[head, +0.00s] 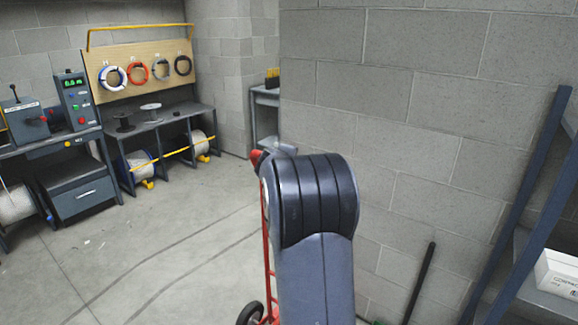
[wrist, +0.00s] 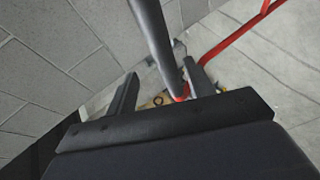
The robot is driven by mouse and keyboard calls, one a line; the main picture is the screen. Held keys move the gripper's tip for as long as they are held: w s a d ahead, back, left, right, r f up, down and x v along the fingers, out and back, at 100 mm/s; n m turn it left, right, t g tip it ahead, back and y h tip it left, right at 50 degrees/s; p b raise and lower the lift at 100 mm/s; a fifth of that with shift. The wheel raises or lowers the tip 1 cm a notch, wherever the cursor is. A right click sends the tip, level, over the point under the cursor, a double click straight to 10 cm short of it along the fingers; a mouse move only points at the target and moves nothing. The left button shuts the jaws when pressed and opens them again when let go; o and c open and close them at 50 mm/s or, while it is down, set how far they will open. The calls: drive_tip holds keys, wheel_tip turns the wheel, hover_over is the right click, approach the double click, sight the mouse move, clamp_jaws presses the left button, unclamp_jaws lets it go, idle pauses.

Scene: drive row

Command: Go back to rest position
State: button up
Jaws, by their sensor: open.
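My gripper (wrist: 159,72) shows in the wrist view with its two dark fingers spread apart. A dark grey pole (wrist: 155,35) runs down from the top edge and crosses the space between the fingers in the picture. I cannot tell whether it lies between them or beyond them, and I see no clear contact. In the head view my arm stands in the middle foreground and hides the gripper.
A red hand truck (head: 266,265) stands behind my arm; a red bar (wrist: 235,38) crosses the wrist view. A dark pole (head: 421,284) leans at the block wall (head: 410,130). A shelf rack (head: 520,200) is right, workbenches (head: 165,128) left. The left floor is open.

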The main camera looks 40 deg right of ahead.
drive_tip(key=p+x, duration=0.4)
drive_tip(key=x, duration=0.6)
drive_tip(key=shift+w+d+f, duration=0.2)
drive_tip(key=shift+d, duration=0.1)
drive_tip(key=shift+s, duration=0.1)
idle(0.4)
drive_tip(key=b+v, duration=0.4)
drive_tip(key=v, duration=0.6)
drive_tip(key=p+x, duration=0.4)
drive_tip(key=x, duration=0.6)
drive_tip(key=a, duration=0.2)
drive_tip(key=s+a+b, duration=0.1)
drive_tip(key=a, duration=0.1)
drive_tip(key=shift+f, duration=0.1)
